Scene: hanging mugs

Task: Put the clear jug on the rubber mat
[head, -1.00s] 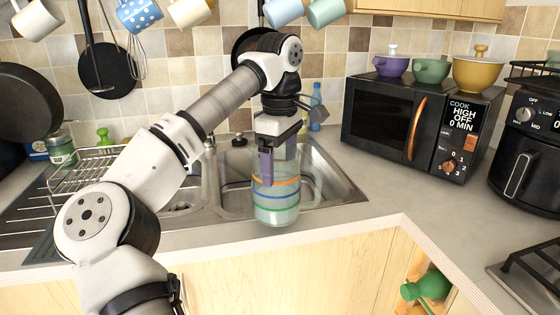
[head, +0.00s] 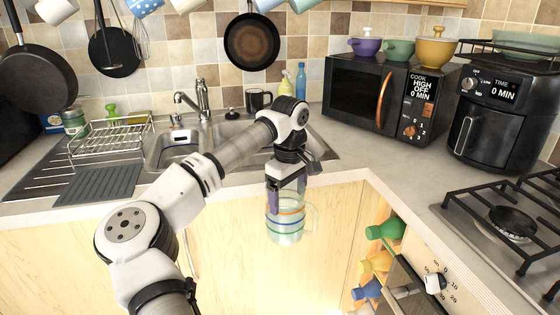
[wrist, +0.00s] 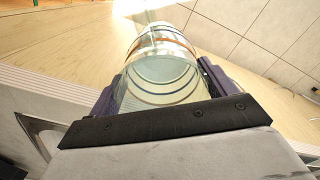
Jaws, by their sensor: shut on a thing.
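The clear jug (head: 286,222) has orange, blue and green bands and a handle on its right side. My gripper (head: 286,200) is shut on it and holds it upright in front of the cabinet doors, off the counter's front edge. In the wrist view the jug (wrist: 160,75) sits between the two dark fingers, its base out of sight. A dark grey ribbed mat (head: 98,184), which looks like the rubber mat, lies bare on the counter at the left, in front of the dish rack.
A wire dish rack (head: 108,142) stands behind the mat, and the sink with its tap (head: 200,100) lies to the right of it. The microwave (head: 385,102), air fryer (head: 505,120) and gas hob (head: 512,222) are at the right. Bottles (head: 384,229) show in an open cabinet niche below.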

